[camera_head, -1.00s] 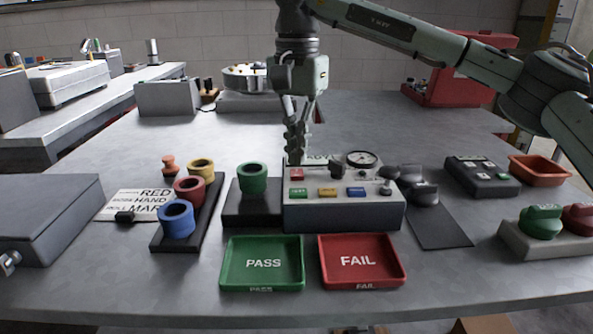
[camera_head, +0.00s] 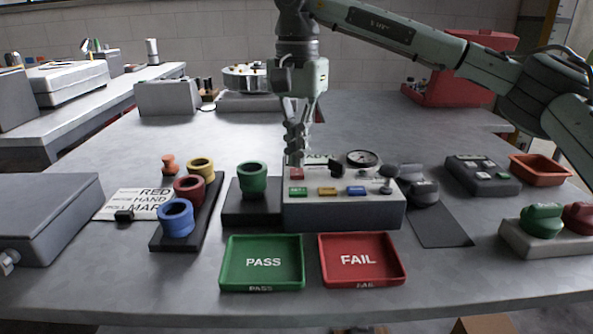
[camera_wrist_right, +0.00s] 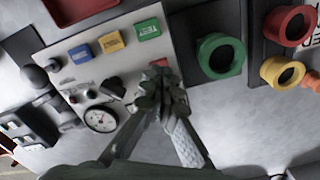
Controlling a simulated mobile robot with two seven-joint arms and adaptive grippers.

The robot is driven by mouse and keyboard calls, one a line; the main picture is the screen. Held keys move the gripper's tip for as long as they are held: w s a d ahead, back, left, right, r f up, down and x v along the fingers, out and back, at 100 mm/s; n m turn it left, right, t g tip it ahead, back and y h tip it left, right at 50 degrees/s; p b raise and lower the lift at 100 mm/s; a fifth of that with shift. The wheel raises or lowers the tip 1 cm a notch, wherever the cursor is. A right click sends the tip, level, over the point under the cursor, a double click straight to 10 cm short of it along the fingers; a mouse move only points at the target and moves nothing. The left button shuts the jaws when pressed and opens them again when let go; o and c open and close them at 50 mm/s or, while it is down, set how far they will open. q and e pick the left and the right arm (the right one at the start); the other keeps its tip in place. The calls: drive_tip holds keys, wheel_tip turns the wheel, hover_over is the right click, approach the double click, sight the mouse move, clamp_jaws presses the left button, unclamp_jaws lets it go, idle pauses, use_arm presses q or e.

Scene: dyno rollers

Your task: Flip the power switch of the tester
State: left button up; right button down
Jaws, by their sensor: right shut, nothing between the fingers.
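The tester (camera_head: 342,210) is a grey box in the middle of the table, with a sloped panel. The panel carries green, yellow and blue buttons, a dial gauge (camera_head: 361,158), a black knob (camera_head: 336,168) and a dark ball-topped lever (camera_head: 387,174). A red switch (camera_head: 296,174) sits at the panel's upper left. My right gripper (camera_head: 295,160) is shut and empty, pointing down at the red switch. In the right wrist view, the fingertips (camera_wrist_right: 158,98) cover part of the red switch (camera_wrist_right: 159,63); whether they touch it I cannot tell. My left gripper is not in view.
A black stand with a green roller (camera_head: 252,178) is left of the tester. A rack with blue, red and yellow rollers (camera_head: 177,218) is further left. The green PASS tray (camera_head: 263,280) and red FAIL tray (camera_head: 362,279) lie in front. The table behind is largely clear.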

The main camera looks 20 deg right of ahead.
sight(297, 173)
drive_tip(key=shift+f+b, duration=0.55)
drive_tip(key=shift+f, duration=0.55)
idle(0.3)
drive_tip(key=shift+r, duration=0.1)
wheel_tip(297, 173, up, 4)
drive_tip(key=p, duration=0.3)
drive_tip(key=shift+r+p, duration=0.25)
drive_tip(key=shift+p, duration=0.15)
drive_tip(key=shift+r+p, duration=0.5)
drive_tip(key=shift+r, duration=0.7)
